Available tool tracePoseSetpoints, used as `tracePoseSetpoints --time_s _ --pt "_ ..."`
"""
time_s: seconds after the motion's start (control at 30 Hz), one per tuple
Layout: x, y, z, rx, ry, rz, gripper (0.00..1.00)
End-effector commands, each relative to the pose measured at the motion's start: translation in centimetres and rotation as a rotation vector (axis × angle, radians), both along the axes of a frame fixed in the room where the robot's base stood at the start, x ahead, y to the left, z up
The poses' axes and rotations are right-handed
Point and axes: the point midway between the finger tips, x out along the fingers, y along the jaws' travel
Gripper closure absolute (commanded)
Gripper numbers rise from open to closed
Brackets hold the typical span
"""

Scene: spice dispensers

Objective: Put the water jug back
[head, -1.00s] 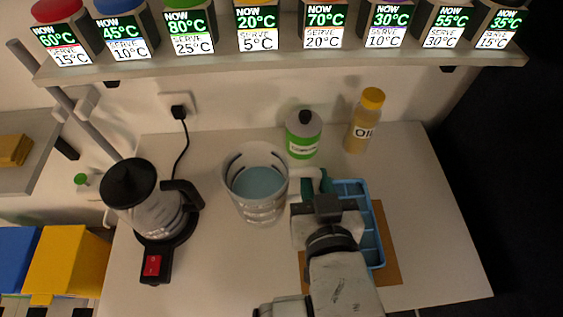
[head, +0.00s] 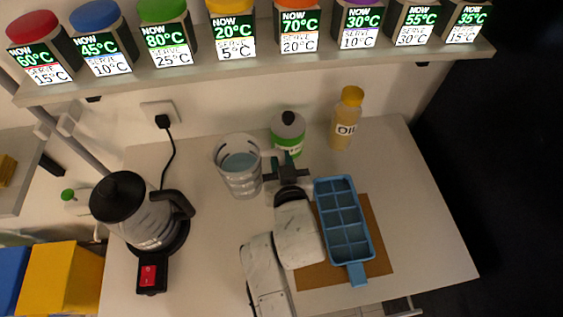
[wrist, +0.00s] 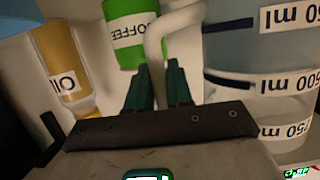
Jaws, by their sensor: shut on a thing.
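The water jug (head: 239,184) is clear with measure markings and holds water. It stands upright at the back of the counter, between the kettle and the coffee bottle. My gripper (head: 283,160) is at the jug's right side, shut on its pale handle. In the wrist view the green fingers (wrist: 166,88) close around the handle (wrist: 153,50), and the jug's marked wall (wrist: 255,70) fills the right side. The head view cannot settle whether the jug's base touches the counter.
A black kettle (head: 145,222) stands left. The green coffee bottle (head: 287,134) and oil bottle (head: 346,120) stand behind and right. A blue ice tray (head: 343,222) lies on a brown mat (head: 375,240). A shelf of dispensers (head: 250,62) hangs above. The counter's right side is clear.

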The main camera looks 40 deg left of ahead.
Motion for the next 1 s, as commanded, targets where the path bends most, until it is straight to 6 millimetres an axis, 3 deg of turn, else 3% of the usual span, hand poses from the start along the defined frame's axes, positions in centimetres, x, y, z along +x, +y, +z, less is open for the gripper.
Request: tracePoseSetpoints --time_s 0.13,0.53,0.57,0.6,0.8,1.0 --pt "0.0 0.1 -1.0 0.005 -0.002 0.000 1.00" --pt "0.0 0.0 -1.6 0.007 -0.003 -0.001 1.00" --pt "0.0 0.0 -1.7 0.001 -0.001 0.000 0.77" --pt "0.0 0.0 -1.7 0.001 -0.001 0.000 0.73" --pt "0.0 0.0 -1.7 0.001 -0.001 0.000 0.54" --pt "0.0 0.0 -1.7 0.001 -0.001 0.000 0.54"
